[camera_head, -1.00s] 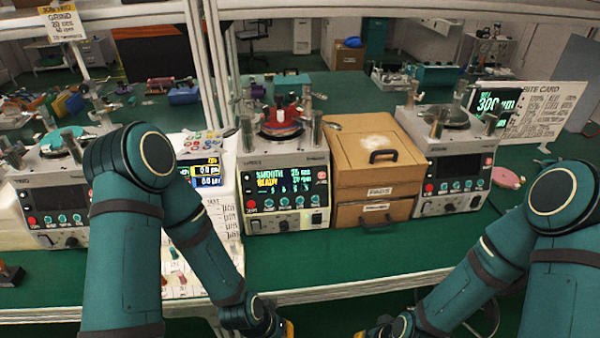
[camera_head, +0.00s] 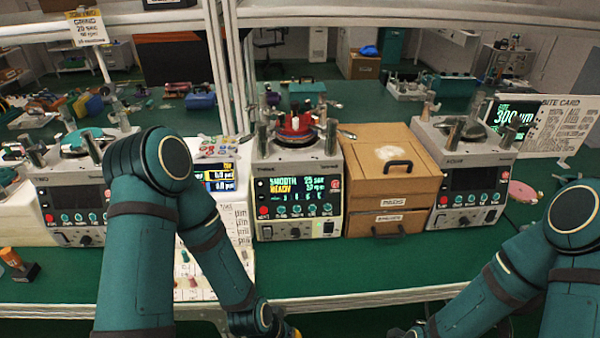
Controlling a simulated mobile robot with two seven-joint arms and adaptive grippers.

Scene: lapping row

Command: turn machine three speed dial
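Machine three (camera_head: 262,200), labelled THREE, stands mid-bench with a red and silver plate assembly (camera_head: 296,126) on top. Its lit display (camera_head: 297,187) reads SMOOTH, READY and 25 sec; the lower number is too small to read surely. Below it are a red button, a row of several small teal dials (camera_head: 311,210) and a lower dark knob (camera_head: 295,232). I cannot read which is the speed dial. My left gripper (camera_head: 296,334) is at the bottom edge, below and apart from the machine, with only a yellow sliver showing. My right gripper is cut off below the frame.
A brown drawer box (camera_head: 390,187) stands close against machine three's right side. Machine four (camera_head: 466,185) is beyond it, and another machine (camera_head: 75,200) is at left. A small display unit (camera_head: 215,178) stands left of machine three. The green bench front (camera_head: 340,268) is clear.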

